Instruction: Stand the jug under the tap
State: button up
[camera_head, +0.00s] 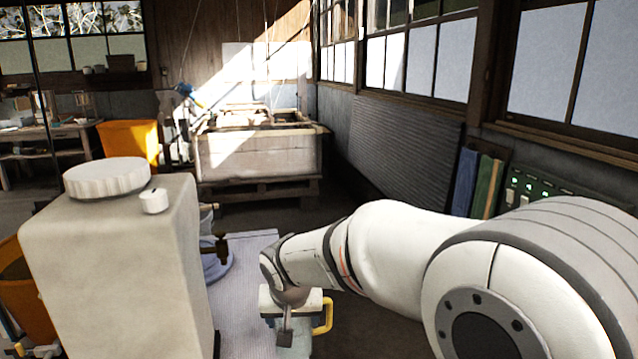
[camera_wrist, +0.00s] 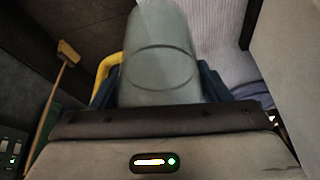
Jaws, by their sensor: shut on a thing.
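The jug (camera_head: 297,347), pale with a yellow handle (camera_head: 322,317), shows at the bottom of the head view, right of the tank; its lower part is cut off. My gripper (camera_head: 291,318) is shut on it. In the wrist view the jug (camera_wrist: 160,55) is a grey-green cylinder between my blue fingers, its handle on the left. The tap (camera_head: 217,248) is a dark brass piece on the right side of a cream tank (camera_head: 115,265). The jug is apart from the tap, to its right.
A ribbed pale surface (camera_head: 250,300) lies between tank and jug. An orange bucket (camera_head: 15,300) stands left of the tank. A large vat (camera_head: 255,152) on a pallet and an orange bin (camera_head: 130,140) stand behind. A wall with windows runs along the right.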

jog(key=w+d+f+m, duration=0.1)
jog(key=w+d+f, duration=0.1)
jog(key=d+f, duration=0.65)
jog(key=w+d+f, duration=0.2)
jog(key=d+f, duration=0.3)
jog(key=d, duration=0.7)
notch_tip(320, 180, down, 10)
jog(key=b, duration=1.1)
notch_tip(320, 180, up, 11)
jog(key=w+p, duration=0.3)
jog(key=p, duration=1.3)
jog(key=s+f, duration=0.5)
jog(key=f, duration=0.1)
jog(key=shift+a+f, duration=0.15)
jog(key=shift+f, duration=0.05)
